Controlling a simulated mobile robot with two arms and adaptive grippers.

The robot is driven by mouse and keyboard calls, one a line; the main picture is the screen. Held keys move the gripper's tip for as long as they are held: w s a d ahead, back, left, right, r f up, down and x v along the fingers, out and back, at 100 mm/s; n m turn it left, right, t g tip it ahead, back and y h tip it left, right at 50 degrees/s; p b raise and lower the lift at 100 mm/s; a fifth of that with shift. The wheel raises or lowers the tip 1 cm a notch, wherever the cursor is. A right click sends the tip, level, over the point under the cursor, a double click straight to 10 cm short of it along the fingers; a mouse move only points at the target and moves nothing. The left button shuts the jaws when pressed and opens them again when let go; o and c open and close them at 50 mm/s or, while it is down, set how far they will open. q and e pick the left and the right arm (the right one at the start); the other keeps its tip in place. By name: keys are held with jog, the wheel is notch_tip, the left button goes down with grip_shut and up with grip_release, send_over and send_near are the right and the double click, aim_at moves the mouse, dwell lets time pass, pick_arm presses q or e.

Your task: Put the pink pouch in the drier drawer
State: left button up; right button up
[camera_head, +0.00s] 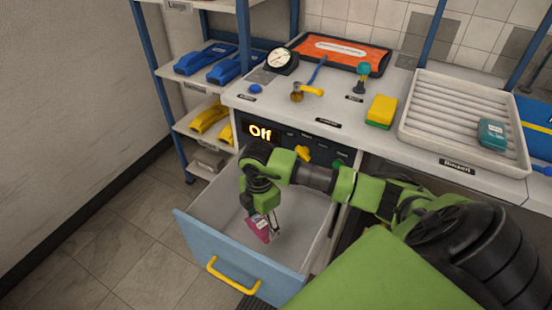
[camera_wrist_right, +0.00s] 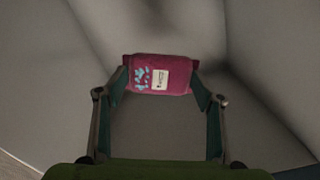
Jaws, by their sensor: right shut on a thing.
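The pink pouch (camera_head: 258,228) is inside the open drier drawer (camera_head: 240,254), held by my right gripper (camera_head: 270,225), which reaches down between the drawer walls. In the right wrist view the pouch (camera_wrist_right: 160,75) has a white label and blue marks, and my right gripper's fingers (camera_wrist_right: 160,83) are closed on its two sides. Grey drawer walls surround it there. Whether the pouch touches the drawer floor cannot be told. The drawer has a blue front and a yellow handle (camera_head: 232,275). My left gripper is not in view.
Above the drawer is the counter, with a lit "Off" display (camera_head: 261,133) on its front. On it are a gauge (camera_head: 281,61), a yellow-green sponge (camera_head: 381,111), an orange mat (camera_head: 342,53) and a white ribbed tray (camera_head: 445,118) holding a teal item (camera_head: 491,134).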

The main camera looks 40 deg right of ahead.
aim_at(262, 224)
notch_tip(262, 224, down, 3)
jog(key=shift+f+b, duration=0.2)
jog(key=shift+b, duration=0.8)
jog(key=shift+f+b, duration=0.4)
jog(key=shift+f, duration=0.2)
notch_tip(262, 224, down, 4)
jog(key=shift+f+b, duration=0.1)
jog(key=shift+b, duration=0.3)
notch_tip(262, 224, down, 5)
jog(key=shift+r+b, duration=0.2)
jog(key=shift+b, duration=0.4)
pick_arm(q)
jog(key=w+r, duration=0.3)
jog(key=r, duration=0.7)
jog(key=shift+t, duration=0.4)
pick_arm(e)
jog(key=shift+f, duration=0.25)
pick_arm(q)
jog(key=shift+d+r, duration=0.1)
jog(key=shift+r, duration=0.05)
pick_arm(e)
jog(key=shift+f, duration=0.15)
jog(key=o, duration=1.3)
jog(key=shift+o, duration=1.2)
